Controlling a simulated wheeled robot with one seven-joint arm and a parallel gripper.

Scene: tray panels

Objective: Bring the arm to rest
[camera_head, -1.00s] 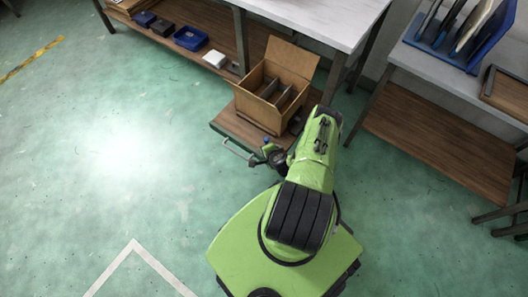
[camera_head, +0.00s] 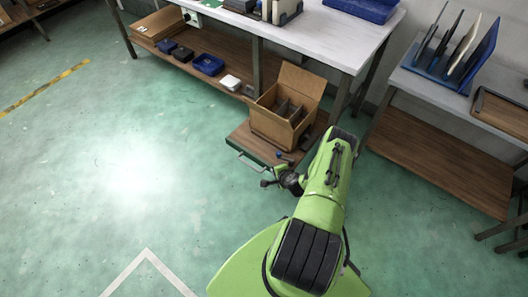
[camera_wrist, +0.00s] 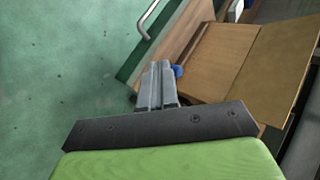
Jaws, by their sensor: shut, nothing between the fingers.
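My gripper (camera_head: 268,183) is at the end of my green arm, low in front of the shelving. In the wrist view its grey fingers (camera_wrist: 158,82) are together, with nothing seen between them. The gripper is beside a low wooden platform (camera_head: 243,140) with a metal handle. In the head view my arm is bent, with its upper link reaching toward the workbench.
An open cardboard box (camera_head: 270,126) with dark dividers stands on the platform; its side also shows in the wrist view (camera_wrist: 215,65). A white-topped workbench (camera_head: 330,35) is behind it. A rack of panels (camera_head: 440,68) stands at right. The green floor at left is clear.

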